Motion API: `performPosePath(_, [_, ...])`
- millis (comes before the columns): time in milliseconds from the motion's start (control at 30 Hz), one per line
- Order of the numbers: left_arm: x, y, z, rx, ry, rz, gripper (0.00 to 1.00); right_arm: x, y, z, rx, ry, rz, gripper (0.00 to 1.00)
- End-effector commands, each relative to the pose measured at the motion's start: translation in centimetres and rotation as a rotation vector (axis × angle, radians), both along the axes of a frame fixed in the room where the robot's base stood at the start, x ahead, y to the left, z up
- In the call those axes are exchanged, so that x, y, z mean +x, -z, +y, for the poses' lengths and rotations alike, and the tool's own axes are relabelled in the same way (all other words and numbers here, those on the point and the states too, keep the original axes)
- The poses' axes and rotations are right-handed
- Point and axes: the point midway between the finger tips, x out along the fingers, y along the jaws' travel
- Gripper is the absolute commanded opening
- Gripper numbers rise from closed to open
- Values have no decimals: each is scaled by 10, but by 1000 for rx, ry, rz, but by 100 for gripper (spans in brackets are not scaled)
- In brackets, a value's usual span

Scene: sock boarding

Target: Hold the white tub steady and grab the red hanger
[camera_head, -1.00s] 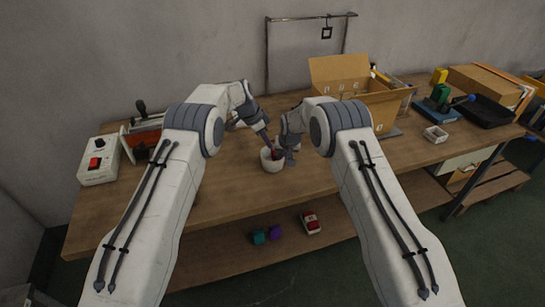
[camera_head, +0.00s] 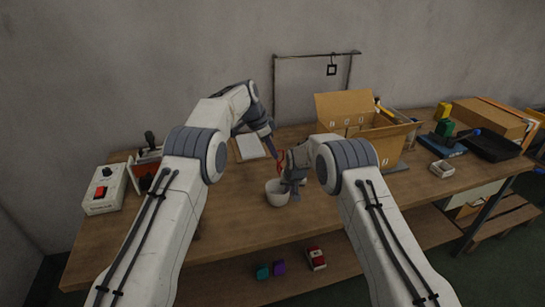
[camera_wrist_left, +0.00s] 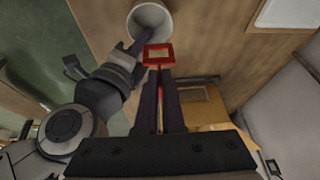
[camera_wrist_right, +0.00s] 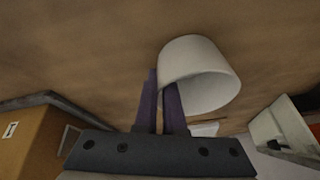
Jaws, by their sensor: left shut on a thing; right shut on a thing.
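The white tub (camera_head: 277,193) stands upright near the front middle of the table. My right gripper (camera_head: 291,190) is shut on the tub's wall at its right side. The right wrist view shows the tub (camera_wrist_right: 205,75) between and beside the fingers. My left gripper (camera_head: 274,153) is shut on the red hanger (camera_head: 281,162) and holds it above the tub. In the left wrist view the hanger's red square frame (camera_wrist_left: 159,46) sticks out past the fingertips, apart from the tub (camera_wrist_left: 150,14). Part of the hanger is hidden between the fingers.
A metal rack (camera_head: 318,55) at the back carries a small black square hanger (camera_head: 332,70). An open cardboard box (camera_head: 345,128) stands right of my right gripper. A white flat tray (camera_head: 250,147) lies behind my left gripper. A switch box (camera_head: 106,190) stands at far left.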

Motion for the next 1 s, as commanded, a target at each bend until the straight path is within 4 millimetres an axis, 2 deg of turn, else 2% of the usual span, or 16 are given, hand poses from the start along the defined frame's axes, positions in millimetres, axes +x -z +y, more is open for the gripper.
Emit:
performPosePath(133, [0, 0, 0, 0, 0, 0, 0, 0, 0, 0, 0, 0, 0, 0])
performPosePath(200, [0, 0, 0, 0, 0, 0, 0, 0, 0, 0, 0, 0, 0, 33])
performPosePath(233, [0, 0, 0, 0, 0, 0, 0, 0, 0, 0, 0, 0, 0, 42])
performPosePath(533, [0, 1, 0, 0, 0, 0, 0, 0, -1, 0, 0, 0, 0, 42])
performPosePath(633, [0, 1, 0, 0, 0, 0, 0, -2, -6, 0, 0, 0, -1, 42])
performPosePath(767, [0, 1, 0, 0, 0, 0, 0, -8, -24, -2, 1, 0, -3, 42])
performPosePath(1000, [0, 1, 0, 0, 0, 0, 0, -29, -72, -7, 1, 0, -3, 42])
